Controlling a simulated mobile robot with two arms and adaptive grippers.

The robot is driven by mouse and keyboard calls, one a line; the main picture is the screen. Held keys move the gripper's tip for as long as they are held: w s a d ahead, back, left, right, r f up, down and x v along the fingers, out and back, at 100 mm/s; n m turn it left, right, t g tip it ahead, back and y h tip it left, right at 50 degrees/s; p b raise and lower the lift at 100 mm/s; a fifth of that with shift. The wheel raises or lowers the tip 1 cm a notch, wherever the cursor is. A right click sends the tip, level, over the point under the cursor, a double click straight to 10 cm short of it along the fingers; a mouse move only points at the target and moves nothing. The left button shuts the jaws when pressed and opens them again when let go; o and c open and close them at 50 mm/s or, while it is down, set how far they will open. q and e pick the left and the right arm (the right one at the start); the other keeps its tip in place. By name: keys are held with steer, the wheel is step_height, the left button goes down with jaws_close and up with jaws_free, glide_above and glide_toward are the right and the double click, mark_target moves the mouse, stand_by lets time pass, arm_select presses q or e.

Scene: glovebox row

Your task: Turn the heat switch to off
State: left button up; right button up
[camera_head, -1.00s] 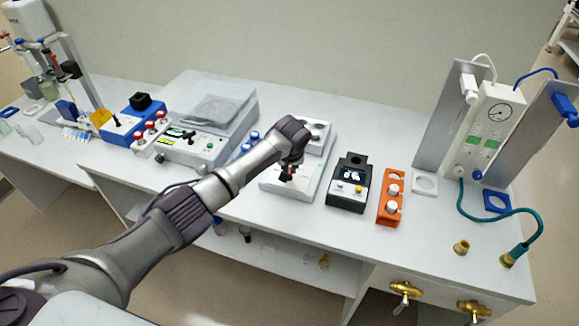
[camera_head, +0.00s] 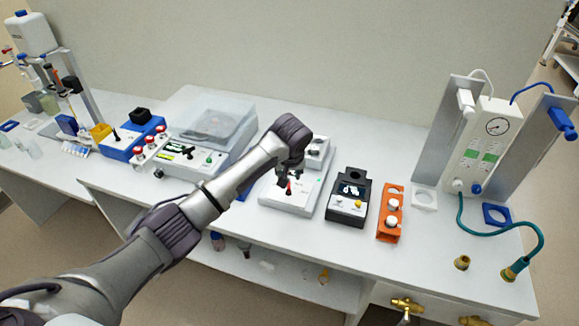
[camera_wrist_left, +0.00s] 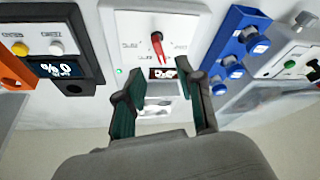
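A white device (camera_head: 305,200) stands on the bench, with a red lever (camera_wrist_left: 157,47) on its panel, which I take for the heat switch. The lever also shows in the head view (camera_head: 289,189), partly hidden by my gripper. Small labels surround it, too blurred to read. A small lit display (camera_wrist_left: 163,73) sits below it in the left wrist view. My left gripper (camera_wrist_left: 155,76) is open over the panel. Its two fingers are apart, with nothing held between them, and the lever shows beyond the tips. I cannot tell whether they touch it. My right gripper is not in view.
A black device (camera_head: 347,198) and an orange holder (camera_head: 390,215) stand to the right. A clear-lidded instrument (camera_head: 205,135) and a blue holder (camera_wrist_left: 235,45) are on the other side. A teal hose (camera_head: 530,230) lies at the far right.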

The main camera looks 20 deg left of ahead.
arm_select(q)
steer(key=v, duration=0.5)
stand_by(0.3)
